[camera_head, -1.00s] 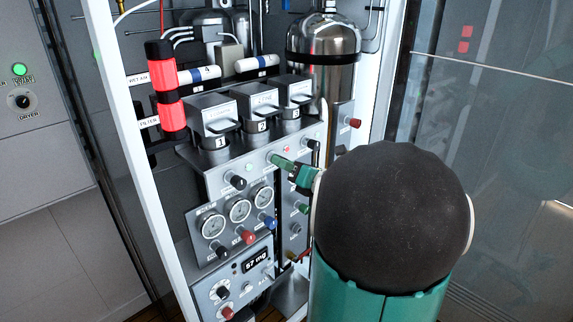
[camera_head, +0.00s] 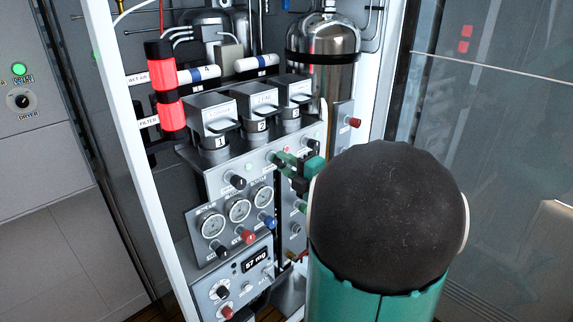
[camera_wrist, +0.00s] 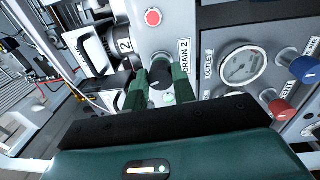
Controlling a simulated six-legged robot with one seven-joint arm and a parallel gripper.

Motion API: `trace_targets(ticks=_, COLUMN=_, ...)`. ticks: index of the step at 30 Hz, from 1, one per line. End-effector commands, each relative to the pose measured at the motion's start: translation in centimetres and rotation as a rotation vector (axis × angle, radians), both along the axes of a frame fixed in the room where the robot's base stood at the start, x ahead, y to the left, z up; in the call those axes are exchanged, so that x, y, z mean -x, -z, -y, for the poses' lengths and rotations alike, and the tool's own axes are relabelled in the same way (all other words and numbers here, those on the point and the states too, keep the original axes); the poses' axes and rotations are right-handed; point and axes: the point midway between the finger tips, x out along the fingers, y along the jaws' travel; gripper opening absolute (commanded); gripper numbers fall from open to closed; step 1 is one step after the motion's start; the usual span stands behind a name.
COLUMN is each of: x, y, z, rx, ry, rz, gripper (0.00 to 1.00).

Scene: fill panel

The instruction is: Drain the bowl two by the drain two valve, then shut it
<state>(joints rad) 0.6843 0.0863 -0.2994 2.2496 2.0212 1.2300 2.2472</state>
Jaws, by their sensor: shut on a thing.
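My gripper (camera_wrist: 160,82) is shut on the black drain two valve knob (camera_wrist: 159,72), one green finger on each side of it. The DRAIN 2 label (camera_wrist: 184,56) is beside the knob. Bowl two (camera_wrist: 125,46), a dark cup marked 2 under a grey housing, is to the left in the wrist view. In the head view bowl two (camera_head: 262,127) stands between bowls 1 and 3. My gripper (camera_head: 283,160) is at the panel below and to its right there, and hides the knob. The liquid level in bowl two cannot be made out.
A red lamp (camera_wrist: 154,17) is lit near the knob. The outlet gauge (camera_wrist: 242,66), a blue knob (camera_wrist: 306,69) and a red knob (camera_wrist: 280,109) are to the right. The panel display (camera_head: 256,261) reads 57 mg. A white frame post (camera_head: 143,190) edges the cabinet.

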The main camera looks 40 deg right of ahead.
Motion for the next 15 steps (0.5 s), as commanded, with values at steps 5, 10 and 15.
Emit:
trace_targets(ticks=5, x=-0.04, y=0.14, z=-0.02, rx=-0.139, ry=0.001, rz=-0.007, gripper=0.04)
trace_targets(ticks=10, x=-0.04, y=0.16, z=-0.03, rx=-0.237, ry=0.0, rz=-0.01, gripper=0.04)
trace_targets(ticks=15, x=-0.03, y=0.18, z=-0.05, rx=-0.296, ry=0.001, rz=-0.012, gripper=0.04)
